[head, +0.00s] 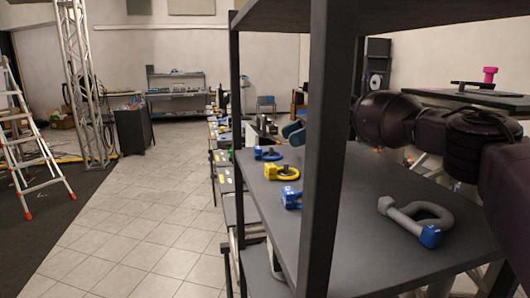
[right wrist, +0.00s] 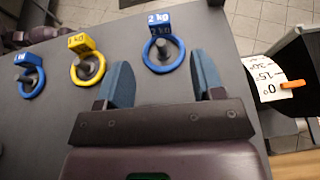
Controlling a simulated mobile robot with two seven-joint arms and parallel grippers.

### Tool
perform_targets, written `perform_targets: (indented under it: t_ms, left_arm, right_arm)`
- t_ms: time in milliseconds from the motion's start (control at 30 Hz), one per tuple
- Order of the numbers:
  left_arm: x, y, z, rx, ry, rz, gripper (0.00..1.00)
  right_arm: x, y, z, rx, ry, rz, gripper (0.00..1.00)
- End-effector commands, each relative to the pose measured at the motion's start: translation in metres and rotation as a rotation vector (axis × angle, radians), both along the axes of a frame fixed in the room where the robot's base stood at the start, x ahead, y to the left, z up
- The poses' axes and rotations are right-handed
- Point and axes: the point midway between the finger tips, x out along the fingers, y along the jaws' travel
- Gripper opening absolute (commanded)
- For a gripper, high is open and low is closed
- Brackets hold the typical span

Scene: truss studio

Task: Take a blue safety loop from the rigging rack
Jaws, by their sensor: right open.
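In the right wrist view, a blue loop with a blue "2 kg" block (right wrist: 163,50) lies on the dark shelf (right wrist: 215,30). My right gripper (right wrist: 162,68) is open and empty; its two blue-grey fingers stand on either side of this loop's near edge in the picture. Contact cannot be told. A yellow loop (right wrist: 87,66) and another blue loop (right wrist: 30,76) lie to the left. In the head view, my right gripper's fingers (head: 293,133) show beyond a rack post, near small blue and yellow pieces (head: 268,154). My left gripper is out of view.
A grey shackle with a blue pin end (head: 418,217) lies on the shelf at right. A dark case with a numbered white label (right wrist: 266,80) stands at right in the wrist view.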

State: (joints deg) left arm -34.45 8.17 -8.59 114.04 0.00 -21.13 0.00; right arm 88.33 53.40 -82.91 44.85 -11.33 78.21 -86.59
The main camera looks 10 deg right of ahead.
Motion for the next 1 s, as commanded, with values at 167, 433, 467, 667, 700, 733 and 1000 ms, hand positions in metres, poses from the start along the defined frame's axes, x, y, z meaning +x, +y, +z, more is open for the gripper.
perform_targets:
  t_ms: [167, 433, 467, 667, 700, 733, 1000]
  left_arm:
    - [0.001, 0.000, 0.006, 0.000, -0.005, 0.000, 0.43]
    - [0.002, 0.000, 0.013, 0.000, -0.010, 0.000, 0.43]
    - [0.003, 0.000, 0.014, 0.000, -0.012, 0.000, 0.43]
    - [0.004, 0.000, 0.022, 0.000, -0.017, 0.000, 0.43]
    - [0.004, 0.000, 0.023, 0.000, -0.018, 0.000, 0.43]
    - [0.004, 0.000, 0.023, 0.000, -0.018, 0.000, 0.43]
    - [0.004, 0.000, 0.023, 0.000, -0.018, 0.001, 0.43]
  right_arm:
    - [0.001, 0.021, -0.007, 0.000, -0.001, 0.001, 0.62]
    - [0.002, 0.039, -0.010, -0.001, 0.000, 0.001, 0.62]
    - [0.002, 0.043, -0.011, -0.002, 0.000, 0.002, 0.62]
    - [0.003, 0.069, -0.018, -0.001, 0.000, 0.001, 0.62]
    - [0.003, 0.072, -0.020, -0.001, 0.000, 0.001, 0.62]
    - [0.004, 0.075, -0.021, 0.000, 0.000, 0.001, 0.62]
    - [0.004, 0.078, -0.024, 0.000, 0.001, 0.000, 0.62]
